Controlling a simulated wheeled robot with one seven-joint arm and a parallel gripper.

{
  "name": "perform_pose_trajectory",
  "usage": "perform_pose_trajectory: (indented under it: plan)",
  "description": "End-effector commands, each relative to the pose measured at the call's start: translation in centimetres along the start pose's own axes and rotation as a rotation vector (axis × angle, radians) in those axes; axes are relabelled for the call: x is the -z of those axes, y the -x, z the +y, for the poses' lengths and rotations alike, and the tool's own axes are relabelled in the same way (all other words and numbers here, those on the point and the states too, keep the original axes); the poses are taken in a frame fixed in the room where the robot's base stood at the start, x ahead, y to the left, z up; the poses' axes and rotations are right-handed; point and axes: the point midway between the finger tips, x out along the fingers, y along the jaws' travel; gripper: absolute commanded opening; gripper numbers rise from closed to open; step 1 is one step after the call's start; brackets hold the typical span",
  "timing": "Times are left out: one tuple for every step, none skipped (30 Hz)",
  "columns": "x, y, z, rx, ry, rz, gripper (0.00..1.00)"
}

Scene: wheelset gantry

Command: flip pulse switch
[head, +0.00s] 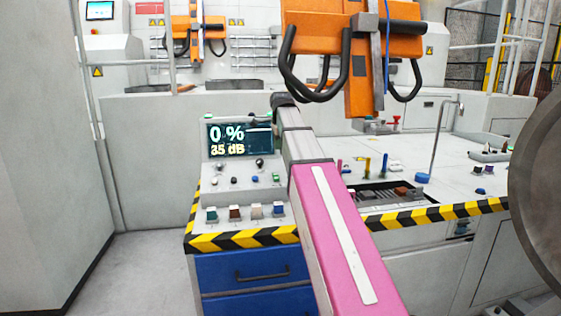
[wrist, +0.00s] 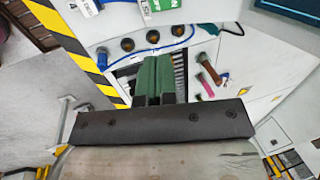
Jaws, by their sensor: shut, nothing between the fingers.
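The control console (head: 240,170) stands left of centre in the head view. Its screen (head: 238,140) reads "0 %" and "35 dB". Below the screen are small knobs and buttons, among them a dark knob (head: 259,163), and a front row of coloured switches (head: 236,213). I cannot tell which one is the pulse switch or its position. My gripper (wrist: 157,80) shows in the wrist view with its green fingers together and empty, over a dark slotted recess in a white worktop. My gripper's fingers cannot be made out in the head view.
Black-and-yellow striped edging (head: 240,240) runs along the console front above blue drawers (head: 250,272). An orange frame with black loops (head: 352,45) hangs above. A large grey disc (head: 540,190) is at right.

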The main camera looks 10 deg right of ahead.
Motion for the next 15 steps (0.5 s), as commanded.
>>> perform_pose_trajectory:
  plan:
    - [-0.1, 0.0, 0.1, -0.006, 0.000, 0.000, 0.00]
    - [-0.1, 0.0, 0.1, -0.006, 0.000, 0.000, 0.00]
    - [-0.1, 0.0, 0.1, -0.005, -0.001, 0.000, 0.00]
    - [-0.1, 0.0, 0.1, -0.005, -0.001, 0.000, 0.00]
    - [-0.1, 0.0, 0.1, -0.005, -0.001, 0.000, 0.00]
    - [-0.1, 0.0, 0.1, -0.005, -0.001, 0.000, 0.00]
    - [-0.1, 0.0, 0.1, -0.005, -0.001, 0.000, 0.00]
    - [-0.1, -0.1, 0.1, -0.005, -0.001, 0.000, 0.00]
    - [-0.1, -0.2, 0.1, -0.005, -0.001, 0.000, 0.00]
    - [-0.1, -0.3, 0.1, -0.005, -0.001, 0.000, 0.00]
    - [-0.1, -0.5, 0.1, -0.005, -0.001, 0.000, 0.00]
    - [-0.1, -0.8, 0.1, -0.006, -0.001, 0.000, 0.00]
    - [-0.1, -1.0, 0.1, -0.006, -0.001, 0.000, 0.00]
    - [-0.1, -1.4, 0.1, -0.006, -0.001, 0.000, 0.00]
    - [-0.1, -1.9, 0.1, -0.007, -0.001, 0.000, 0.00]
